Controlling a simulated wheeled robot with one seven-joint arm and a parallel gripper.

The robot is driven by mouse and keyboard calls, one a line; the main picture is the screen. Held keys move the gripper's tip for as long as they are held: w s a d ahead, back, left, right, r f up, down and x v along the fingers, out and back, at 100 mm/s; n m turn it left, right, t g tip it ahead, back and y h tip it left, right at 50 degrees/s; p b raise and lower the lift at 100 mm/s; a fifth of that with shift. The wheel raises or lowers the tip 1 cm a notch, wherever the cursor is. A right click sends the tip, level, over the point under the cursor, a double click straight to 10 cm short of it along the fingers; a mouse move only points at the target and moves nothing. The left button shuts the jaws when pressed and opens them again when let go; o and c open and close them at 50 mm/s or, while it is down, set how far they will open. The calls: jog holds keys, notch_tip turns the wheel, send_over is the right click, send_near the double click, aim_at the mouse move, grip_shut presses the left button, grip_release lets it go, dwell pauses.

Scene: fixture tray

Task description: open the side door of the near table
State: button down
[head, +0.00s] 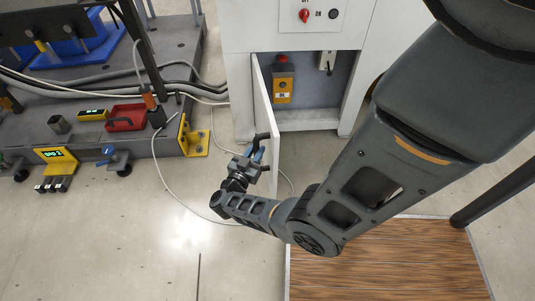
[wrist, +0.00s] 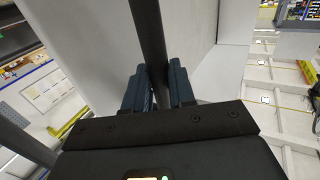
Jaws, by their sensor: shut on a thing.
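The near table is a white cabinet (head: 240,85) in the head view. Its side door (head: 265,108) stands swung out from the opening and is seen nearly edge-on. My gripper (head: 254,158) is at the lower outer part of the door, shut on the dark door handle (head: 262,136). In the wrist view the handle (wrist: 150,40) is a dark bar running between the two fingers of my gripper (wrist: 159,88). The white door panel (wrist: 190,35) lies just behind it. The lower end of the handle is hidden by my gripper.
Inside the opening are a yellow box with a red button (head: 283,85) and a small grey box (head: 327,62). A grey fixture base (head: 190,60) with a yellow bracket (head: 193,138) stands left. A cable (head: 168,190) lies on the floor. A brown slatted platform (head: 390,260) is lower right.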

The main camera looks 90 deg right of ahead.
jog(key=w, duration=0.1)
jog(key=w+m+g, duration=0.1)
jog(key=w+b, duration=0.1)
jog(key=shift+w+d+r+y, duration=0.15)
jog(key=shift+w+d+y, duration=0.15)
jog(key=shift+w+d, duration=0.1)
jog(key=shift+g, duration=0.3)
jog(key=c, duration=1.1)
grip_release()
jog(key=shift+d, duration=0.1)
jog(key=shift+o, duration=0.3)
jog(key=shift+a, duration=0.25)
jog(key=v, duration=0.7)
jog(key=shift+a, duration=0.35)
jog(key=shift+w, duration=0.1)
